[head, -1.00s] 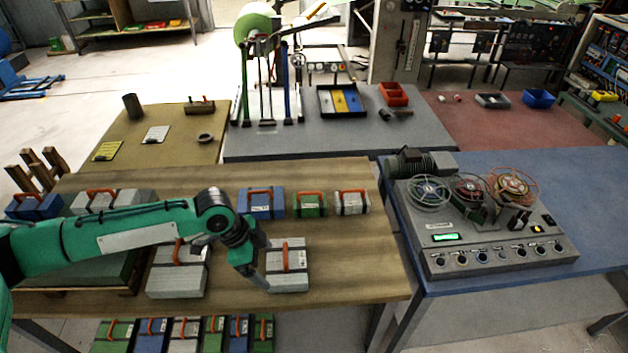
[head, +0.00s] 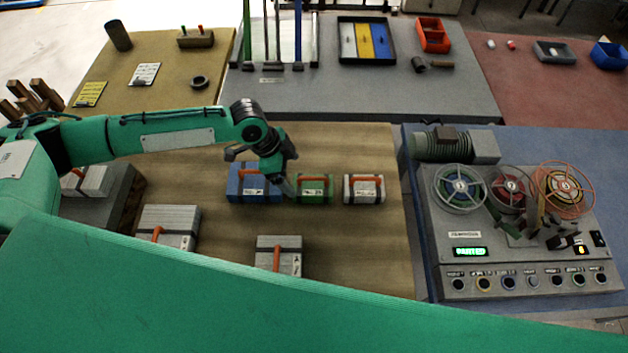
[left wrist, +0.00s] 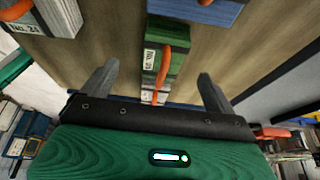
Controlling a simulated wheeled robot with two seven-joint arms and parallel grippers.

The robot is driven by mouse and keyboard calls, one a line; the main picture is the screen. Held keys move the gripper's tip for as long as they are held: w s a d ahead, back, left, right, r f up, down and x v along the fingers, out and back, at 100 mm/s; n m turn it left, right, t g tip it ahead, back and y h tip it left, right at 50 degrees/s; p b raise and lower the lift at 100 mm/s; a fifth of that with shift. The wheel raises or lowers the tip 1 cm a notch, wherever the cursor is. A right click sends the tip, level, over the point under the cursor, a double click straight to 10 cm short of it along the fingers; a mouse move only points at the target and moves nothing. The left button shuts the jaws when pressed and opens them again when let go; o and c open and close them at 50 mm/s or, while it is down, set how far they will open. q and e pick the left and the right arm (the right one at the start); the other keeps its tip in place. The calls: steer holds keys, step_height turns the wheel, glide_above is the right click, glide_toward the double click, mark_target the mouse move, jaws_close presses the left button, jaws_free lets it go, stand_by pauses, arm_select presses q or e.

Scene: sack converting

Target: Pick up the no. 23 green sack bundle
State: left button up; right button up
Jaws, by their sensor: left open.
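The green sack bundle (head: 316,190) lies on the wooden table with an orange handle and a white label too small to read surely. My left gripper (head: 287,184) is just left of it in the head view, close to its left end, and hides part of that end. In the left wrist view the green bundle (left wrist: 174,38) shows beyond and between the two spread fingers of my left gripper (left wrist: 155,72). The jaws are open and nothing is held. My right gripper is not seen.
A blue bundle (head: 250,190) stands close left of the green one, and a grey-white bundle (head: 363,194) close right. More grey bundles (head: 170,219) (head: 288,250) lie nearer. A reel machine (head: 520,262) stands on the blue table. My green arm covers the foreground.

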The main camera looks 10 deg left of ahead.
mark_target(299, 180)
arm_select(q)
steer(key=p+x, duration=0.1)
steer(key=x, duration=0.3)
steer(key=shift+w+d+f, duration=0.1)
steer(key=shift+d+f, duration=0.1)
steer(key=shift+f, duration=0.3)
steer(key=shift+w+d+f+p, duration=0.15)
steer(key=shift+f+p, duration=0.1)
steer(key=shift+p, duration=0.2)
steer(key=x, duration=0.1)
steer(key=p+x, duration=0.1)
steer(key=x, duration=0.1)
steer(key=shift+w+p, duration=0.2)
steer(key=shift+p, duration=0.1)
steer(key=shift+d+f, duration=0.2)
steer(key=shift+f, duration=0.45)
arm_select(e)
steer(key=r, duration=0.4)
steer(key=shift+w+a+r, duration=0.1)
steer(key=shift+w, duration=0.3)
arm_select(q)
steer(key=c, duration=1.1)
